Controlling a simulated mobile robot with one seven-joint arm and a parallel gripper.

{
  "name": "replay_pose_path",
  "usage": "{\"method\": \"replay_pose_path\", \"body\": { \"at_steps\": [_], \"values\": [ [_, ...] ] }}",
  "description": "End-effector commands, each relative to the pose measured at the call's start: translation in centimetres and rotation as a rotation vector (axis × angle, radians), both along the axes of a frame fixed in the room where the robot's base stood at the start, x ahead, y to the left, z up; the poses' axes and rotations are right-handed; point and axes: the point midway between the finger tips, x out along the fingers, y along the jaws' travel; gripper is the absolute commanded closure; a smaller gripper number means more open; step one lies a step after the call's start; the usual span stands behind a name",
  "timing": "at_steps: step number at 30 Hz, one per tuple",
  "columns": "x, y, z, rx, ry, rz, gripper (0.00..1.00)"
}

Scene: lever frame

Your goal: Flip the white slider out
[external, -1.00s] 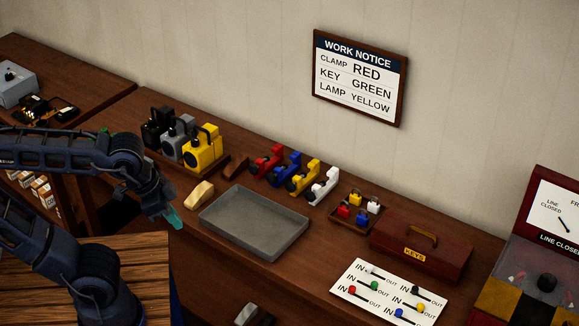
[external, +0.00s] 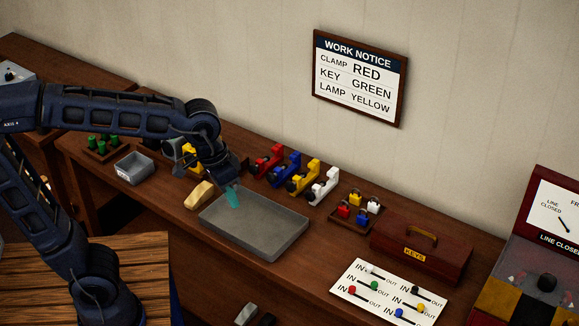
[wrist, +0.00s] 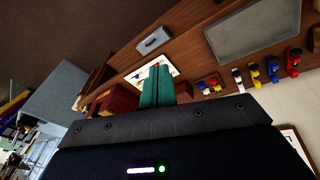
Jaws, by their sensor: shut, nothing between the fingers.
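The white slider board (external: 362,309) lies flat at the bench's front right, with IN and OUT labels and several coloured knobs. The white slider (external: 373,271) appears at the top of its left column, near an IN label; it is small and pale against the board. My gripper (external: 232,197) has teal fingertips, shut and empty, above the grey tray's left part, well left of the board. In the wrist view the shut fingers (wrist: 157,86) cover part of the board, and I cannot make out the white slider there.
The grey tray (external: 258,252) lies below my gripper. Coloured clamps (external: 303,178), small padlocks (external: 361,205) and a red KEYS box (external: 420,252) stand behind and right. A line panel (external: 520,285) borders the board's right. Space above the board looks clear.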

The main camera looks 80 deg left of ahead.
Motion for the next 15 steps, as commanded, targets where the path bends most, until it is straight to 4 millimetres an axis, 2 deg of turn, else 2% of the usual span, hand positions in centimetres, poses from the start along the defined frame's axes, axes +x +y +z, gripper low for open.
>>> {"method": "replay_pose_path", "body": {
  "at_steps": [1, 15],
  "values": [
    [1.1, 0.2, -0.1, -0.010, 0.013, 0.021, 1.00],
    [10.9, 2.4, -1.2, -0.109, 0.116, 0.231, 1.00]
  ]
}}
